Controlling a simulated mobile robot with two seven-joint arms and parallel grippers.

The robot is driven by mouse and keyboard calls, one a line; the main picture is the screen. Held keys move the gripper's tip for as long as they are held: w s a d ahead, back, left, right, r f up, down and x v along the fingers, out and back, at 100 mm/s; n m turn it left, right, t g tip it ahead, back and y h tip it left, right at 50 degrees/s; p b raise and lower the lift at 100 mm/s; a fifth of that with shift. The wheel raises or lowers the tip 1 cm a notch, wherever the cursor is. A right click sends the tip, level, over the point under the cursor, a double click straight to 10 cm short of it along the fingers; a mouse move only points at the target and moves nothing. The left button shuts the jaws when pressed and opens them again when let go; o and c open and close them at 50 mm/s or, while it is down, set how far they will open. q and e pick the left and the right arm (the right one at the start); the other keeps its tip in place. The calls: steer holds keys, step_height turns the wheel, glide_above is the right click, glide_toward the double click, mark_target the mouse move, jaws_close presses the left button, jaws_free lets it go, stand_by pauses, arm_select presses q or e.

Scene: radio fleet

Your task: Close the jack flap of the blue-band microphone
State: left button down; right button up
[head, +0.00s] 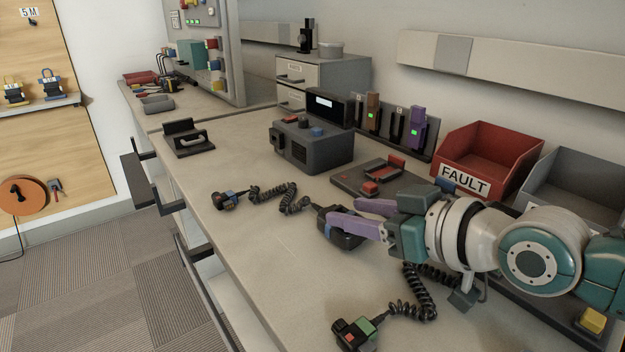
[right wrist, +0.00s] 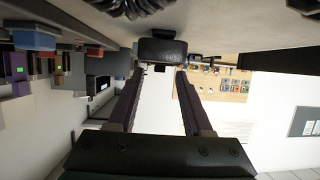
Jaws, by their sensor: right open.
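A dark microphone body (head: 340,238) with a small blue mark at its left side lies on the bench in the head view. The jack flap cannot be made out. My left gripper is not in view.
A second coiled cord with a green and red end piece (head: 352,334) lies at the front. A dark tray (head: 345,181), a grey box device (head: 312,150), a charger row and a red FAULT bin (head: 487,150) stand behind. The bench's left front (head: 265,265) is clear.

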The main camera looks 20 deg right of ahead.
steer(key=p+v, duration=0.2)
steer(key=v, duration=0.6)
steer(key=shift+s+d+r+p, duration=0.1)
steer(key=shift+s+d+p, duration=0.1)
steer(key=shift+s+p, duration=0.2)
steer(key=shift+w, duration=0.1)
